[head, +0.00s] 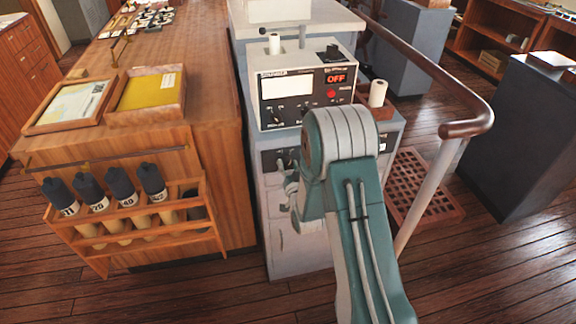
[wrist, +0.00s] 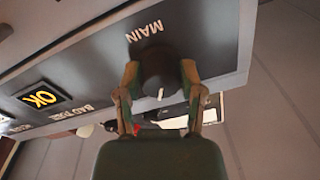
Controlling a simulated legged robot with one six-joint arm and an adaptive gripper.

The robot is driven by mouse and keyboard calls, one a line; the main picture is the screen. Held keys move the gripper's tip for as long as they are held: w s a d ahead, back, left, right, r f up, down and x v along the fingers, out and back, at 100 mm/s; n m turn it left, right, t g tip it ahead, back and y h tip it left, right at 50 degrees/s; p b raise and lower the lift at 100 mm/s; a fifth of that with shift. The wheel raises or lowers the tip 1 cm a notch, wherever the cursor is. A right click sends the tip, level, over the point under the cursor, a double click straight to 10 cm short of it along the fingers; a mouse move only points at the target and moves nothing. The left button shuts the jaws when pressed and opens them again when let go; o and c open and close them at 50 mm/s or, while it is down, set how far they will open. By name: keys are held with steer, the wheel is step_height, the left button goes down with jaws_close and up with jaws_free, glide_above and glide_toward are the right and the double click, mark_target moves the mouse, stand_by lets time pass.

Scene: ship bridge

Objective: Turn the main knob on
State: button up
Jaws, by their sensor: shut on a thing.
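The main knob (wrist: 162,72) is dark and round with a white mark on its rim. It sits on a dark panel (wrist: 215,35) under the white label MAIN, which appears turned in the wrist view. My gripper (wrist: 159,80) is shut on the knob, one finger on each side. The gripper body covers the lower part of the wrist view. In the head view, my gripper (head: 290,190) is at the front of the grey console (head: 290,245), partly hidden behind my arm. I cannot make out the main knob there.
Above, a white instrument box (head: 300,95) shows a red OFF display (head: 336,78). A wooden bottle rack (head: 135,235) stands left and a wooden handrail (head: 440,75) right. Open plank floor lies in front.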

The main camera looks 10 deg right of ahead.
steer(key=shift+f+m, duration=0.1)
steer(key=shift+m, duration=0.2)
steer(key=o, duration=1.2)
steer(key=shift+w, duration=0.1)
steer(key=s, duration=1.2)
steer(key=shift+d+f, duration=0.1)
steer(key=shift+f, duration=0.2)
